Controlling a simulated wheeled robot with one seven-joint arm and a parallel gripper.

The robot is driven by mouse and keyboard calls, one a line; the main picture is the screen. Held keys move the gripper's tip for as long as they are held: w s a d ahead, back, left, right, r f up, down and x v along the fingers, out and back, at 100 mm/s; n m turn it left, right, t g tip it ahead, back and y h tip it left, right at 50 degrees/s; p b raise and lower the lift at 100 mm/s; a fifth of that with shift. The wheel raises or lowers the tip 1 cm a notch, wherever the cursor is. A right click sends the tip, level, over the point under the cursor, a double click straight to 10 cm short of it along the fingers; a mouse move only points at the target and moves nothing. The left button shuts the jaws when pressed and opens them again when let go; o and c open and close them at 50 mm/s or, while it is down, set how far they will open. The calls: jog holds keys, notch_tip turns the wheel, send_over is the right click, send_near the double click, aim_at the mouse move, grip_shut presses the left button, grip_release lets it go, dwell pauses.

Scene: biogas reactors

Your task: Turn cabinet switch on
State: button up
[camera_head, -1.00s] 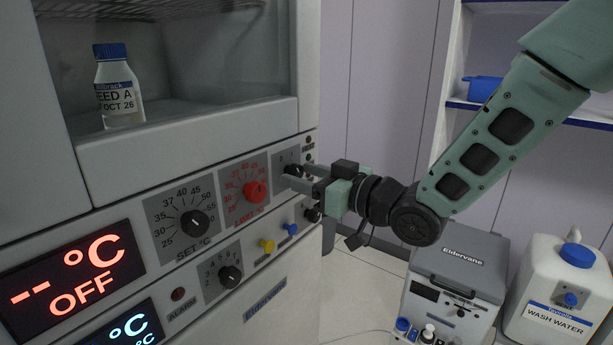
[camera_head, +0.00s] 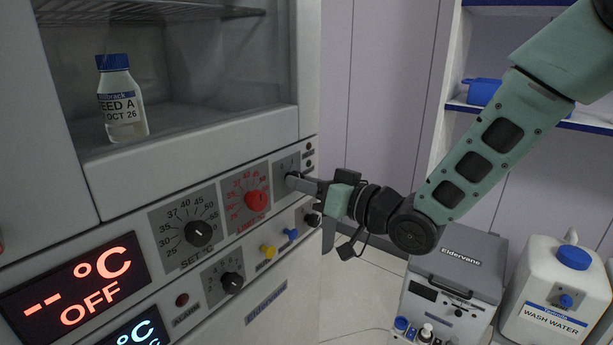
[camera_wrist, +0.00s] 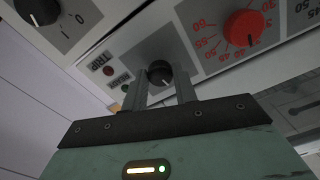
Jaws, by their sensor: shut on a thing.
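The cabinet switch is a small black rotary knob on a grey plate (camera_head: 279,165) at the right end of the cabinet's upper control row. In the wrist view the black switch knob (camera_wrist: 159,72) sits between my two finger tips. My gripper (camera_head: 292,181) is at the plate, shut on the knob from both sides; in the head view its fingers mostly hide the knob. My gripper also shows in the wrist view (camera_wrist: 160,92). The cabinet's display (camera_head: 75,287) reads "-- °C OFF" in red.
Beside the switch are a red limit knob (camera_head: 256,200) and a black set knob (camera_head: 198,233). Yellow (camera_head: 268,251) and blue (camera_head: 291,234) knobs lie below. A bottle (camera_head: 122,100) stands behind the window. A grey device (camera_head: 452,285) and wash water container (camera_head: 548,295) stand at right.

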jog(key=m+p, duration=0.1)
jog(key=m, duration=0.1)
jog(key=m+p, duration=0.2)
jog(key=shift+r+m, duration=0.2)
jog(key=shift+m, duration=0.1)
jog(key=shift+f+m+p, duration=0.1)
jog(key=shift+m+p, duration=1.05)
jog(key=shift+m, duration=0.55)
jog(key=o, duration=1)
jog(key=shift+c, duration=0.2)
